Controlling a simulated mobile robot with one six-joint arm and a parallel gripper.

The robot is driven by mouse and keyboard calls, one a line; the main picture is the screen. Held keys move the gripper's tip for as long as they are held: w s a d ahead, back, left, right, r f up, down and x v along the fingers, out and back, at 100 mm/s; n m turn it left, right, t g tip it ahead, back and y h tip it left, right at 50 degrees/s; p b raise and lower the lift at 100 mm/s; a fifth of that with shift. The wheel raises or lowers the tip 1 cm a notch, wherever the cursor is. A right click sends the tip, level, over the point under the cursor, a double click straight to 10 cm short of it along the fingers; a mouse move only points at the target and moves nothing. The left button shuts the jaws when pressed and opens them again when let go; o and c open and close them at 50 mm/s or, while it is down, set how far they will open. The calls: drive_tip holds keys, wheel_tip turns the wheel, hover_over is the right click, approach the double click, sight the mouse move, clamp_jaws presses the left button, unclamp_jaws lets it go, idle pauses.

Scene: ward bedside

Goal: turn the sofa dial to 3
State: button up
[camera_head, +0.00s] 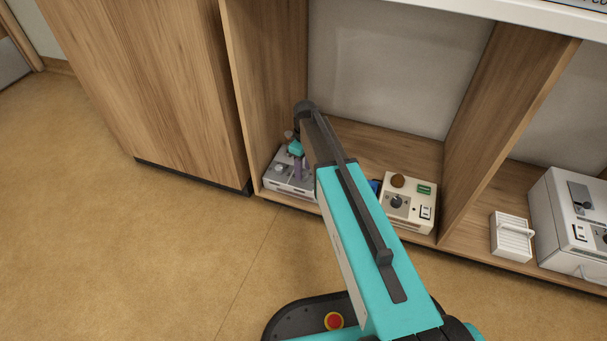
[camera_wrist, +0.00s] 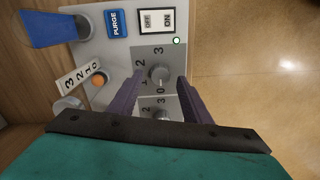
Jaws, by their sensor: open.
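In the wrist view a small grey dial (camera_wrist: 159,75) sits on a grey panel with 0, 1, 2 and 3 printed around it. I cannot read where it points, and no word "sofa" is legible. My gripper (camera_wrist: 161,79) is open, its purple fingers on either side of this dial; contact cannot be told. A second numbered dial (camera_wrist: 160,115) lies just below it, partly hidden by my gripper. In the head view the grey control box (camera_head: 283,184) stands on the cabinet's bottom shelf, with my gripper over it and my arm hiding part of it.
Beside the dials are a blue PURGE button (camera_wrist: 117,23), an OFF/ON switch (camera_wrist: 157,19) and an orange knob (camera_wrist: 98,80) by a 0–3 scale. To the right stand a cream box (camera_head: 408,214), a white basket (camera_head: 511,241) and a white unit (camera_head: 562,222). Floor at left is clear.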

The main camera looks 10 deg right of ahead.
drive_tip(key=shift+f, duration=0.75)
drive_tip(key=c, duration=1)
drive_tip(key=shift+c, duration=0.2)
